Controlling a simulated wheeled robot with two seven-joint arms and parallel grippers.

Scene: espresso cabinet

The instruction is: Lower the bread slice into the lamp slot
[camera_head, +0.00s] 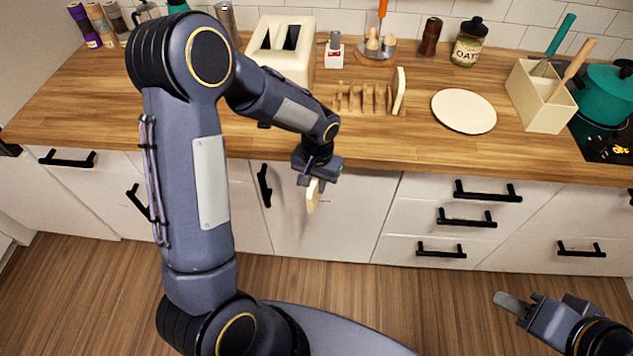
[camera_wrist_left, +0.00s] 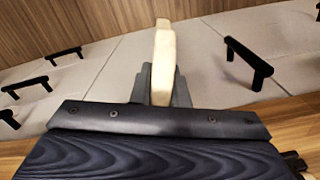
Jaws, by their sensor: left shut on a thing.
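A pale bread slice (camera_head: 313,197) is held in my left gripper (camera_head: 318,176), which is shut on it. The slice hangs in front of the counter's front edge, below the top. In the left wrist view the slice (camera_wrist_left: 163,58) stands edge-on between the fingers. A cream toaster (camera_head: 301,62) with two dark slots stands at the back of the counter, behind and left of the left gripper. Both slots look empty; I cannot make out a lamp on it. My right gripper (camera_head: 520,306) is low at the right, away from the counter; its opening is unclear.
A wooden rack (camera_head: 362,99) with another pale slice (camera_head: 399,91) stands right of the toaster. A white plate (camera_head: 463,111), a utensil box (camera_head: 538,98) and a teal pot (camera_head: 605,92) are further right. An egg holder (camera_head: 376,52) is behind the rack.

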